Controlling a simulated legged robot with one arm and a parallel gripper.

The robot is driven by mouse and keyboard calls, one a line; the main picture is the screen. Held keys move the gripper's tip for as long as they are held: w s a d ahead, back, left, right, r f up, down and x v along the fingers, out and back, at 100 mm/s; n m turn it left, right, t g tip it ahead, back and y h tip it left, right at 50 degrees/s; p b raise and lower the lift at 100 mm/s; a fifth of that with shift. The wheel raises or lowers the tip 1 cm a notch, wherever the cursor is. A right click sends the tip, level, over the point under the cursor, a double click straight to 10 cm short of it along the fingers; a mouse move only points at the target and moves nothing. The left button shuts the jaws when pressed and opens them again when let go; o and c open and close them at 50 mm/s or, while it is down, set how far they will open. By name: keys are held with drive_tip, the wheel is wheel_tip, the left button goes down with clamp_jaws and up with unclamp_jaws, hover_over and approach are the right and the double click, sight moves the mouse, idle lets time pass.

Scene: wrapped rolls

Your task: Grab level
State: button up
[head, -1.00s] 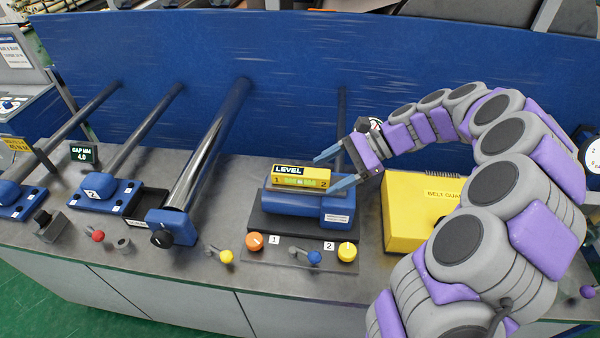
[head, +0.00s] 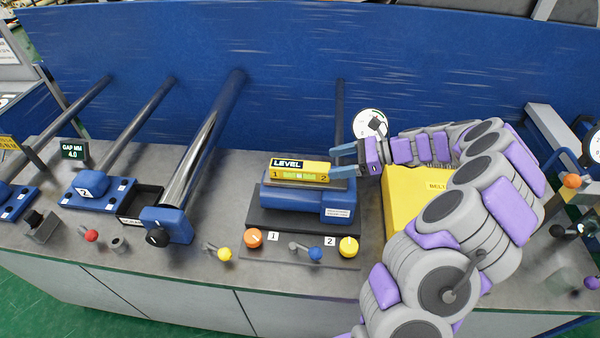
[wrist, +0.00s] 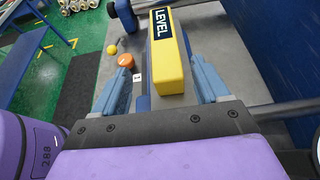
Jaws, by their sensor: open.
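The yellow level (head: 301,173), with a black "LEVEL" label and a green vial window, lies on top of a blue block (head: 285,203) on a dark base. My gripper (head: 334,160) is open at the right end of the level, its blue fingers pointing left. In the wrist view the level (wrist: 168,60) runs away from me between the two open fingers of my gripper (wrist: 170,92). Its near end lies between the fingertips, with a gap visible on the left side. Whether either finger touches it I cannot tell.
A yellow belt guard box (head: 402,203) stands right of the block, under my arm. Orange (head: 253,238) and yellow (head: 348,246) knobs and a blue-tipped lever (head: 315,254) sit in front. A shiny roller (head: 207,140) lies to the left. A blue wall (head: 300,70) closes the back.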

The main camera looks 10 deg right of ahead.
sight(306, 165)
drive_tip(key=x, duration=0.3)
drive_tip(key=shift+w+a+f+b, duration=0.15)
drive_tip(key=shift+a+f+b, duration=0.05)
drive_tip(key=shift+a+b, duration=0.1)
drive_tip(key=b+x, duration=0.1)
drive_tip(key=x, duration=0.3)
drive_tip(key=shift+w+a+r+b, duration=0.1)
drive_tip(key=shift+w+a+b, duration=0.05)
drive_tip(key=shift+w+b, duration=0.25)
drive_tip(key=shift+w+a, duration=0.15)
drive_tip(key=shift+a, duration=0.25)
drive_tip(key=shift+c, duration=0.2)
drive_tip(key=shift+d, duration=0.1)
clamp_jaws()
